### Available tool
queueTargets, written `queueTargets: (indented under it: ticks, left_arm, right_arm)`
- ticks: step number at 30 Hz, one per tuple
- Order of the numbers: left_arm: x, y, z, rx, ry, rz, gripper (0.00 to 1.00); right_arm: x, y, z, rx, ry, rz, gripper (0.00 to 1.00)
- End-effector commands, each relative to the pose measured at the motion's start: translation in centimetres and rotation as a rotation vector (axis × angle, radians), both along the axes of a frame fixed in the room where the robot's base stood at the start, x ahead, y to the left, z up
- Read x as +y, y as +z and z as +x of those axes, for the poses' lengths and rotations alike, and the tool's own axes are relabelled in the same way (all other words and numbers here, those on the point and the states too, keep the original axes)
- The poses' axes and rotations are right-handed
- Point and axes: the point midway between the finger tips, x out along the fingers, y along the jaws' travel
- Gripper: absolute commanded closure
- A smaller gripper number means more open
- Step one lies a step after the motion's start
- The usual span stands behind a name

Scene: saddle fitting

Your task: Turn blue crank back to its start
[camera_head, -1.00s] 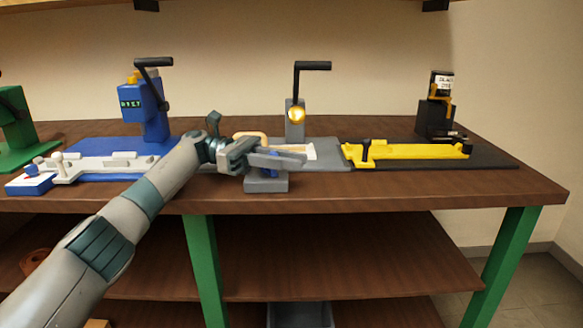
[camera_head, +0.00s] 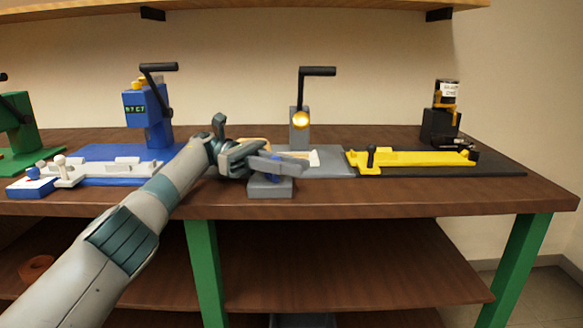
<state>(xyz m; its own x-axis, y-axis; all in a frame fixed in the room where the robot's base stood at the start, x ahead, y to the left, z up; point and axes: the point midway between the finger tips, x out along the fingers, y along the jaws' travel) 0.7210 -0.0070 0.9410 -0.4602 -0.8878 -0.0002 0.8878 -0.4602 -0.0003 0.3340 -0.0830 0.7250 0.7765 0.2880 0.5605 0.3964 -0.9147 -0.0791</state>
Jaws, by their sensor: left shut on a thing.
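My left gripper (camera_head: 279,165) reaches in over the front of the bench, at a small grey block (camera_head: 270,189). A blue machine (camera_head: 151,125) with a lit display and a black crank arm (camera_head: 159,67) on top stands at the back left. My right gripper is out of view.
A grey post (camera_head: 299,130) with a lit yellow lamp (camera_head: 301,119) and a black handle (camera_head: 317,71) stands behind the gripper. A yellow fixture (camera_head: 410,159) lies to the right. A white fixture (camera_head: 122,168) lies left of my arm. The bench's front right is clear.

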Motion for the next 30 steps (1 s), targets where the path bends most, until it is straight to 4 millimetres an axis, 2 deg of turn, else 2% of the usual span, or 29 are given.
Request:
queueTargets:
  ticks: [5,6,8,9,22,28,30]
  left_arm:
    - [0.1,0.2,0.0,-0.001,0.002,-0.002,1.00]
    - [0.1,0.2,0.0,-0.001,0.002,-0.002,0.79]
    - [0.1,0.2,0.0,-0.001,0.002,-0.002,0.65]
    - [0.0,0.2,0.0,-0.001,0.002,-0.002,0.63]
    - [0.0,0.6,0.0,-0.001,0.001,0.000,0.63]
    - [0.0,2.5,0.0,-0.002,0.001,-0.001,0.63]
    - [0.1,3.5,0.0,-0.002,0.002,-0.002,0.63]
  right_arm:
    - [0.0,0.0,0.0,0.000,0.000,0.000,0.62]
    - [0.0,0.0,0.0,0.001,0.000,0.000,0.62]
    - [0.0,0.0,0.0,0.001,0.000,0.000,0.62]
    - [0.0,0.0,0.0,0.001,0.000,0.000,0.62]
    - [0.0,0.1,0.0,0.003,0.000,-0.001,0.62]
    - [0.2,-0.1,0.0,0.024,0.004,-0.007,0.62]
    - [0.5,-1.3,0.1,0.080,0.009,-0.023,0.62]
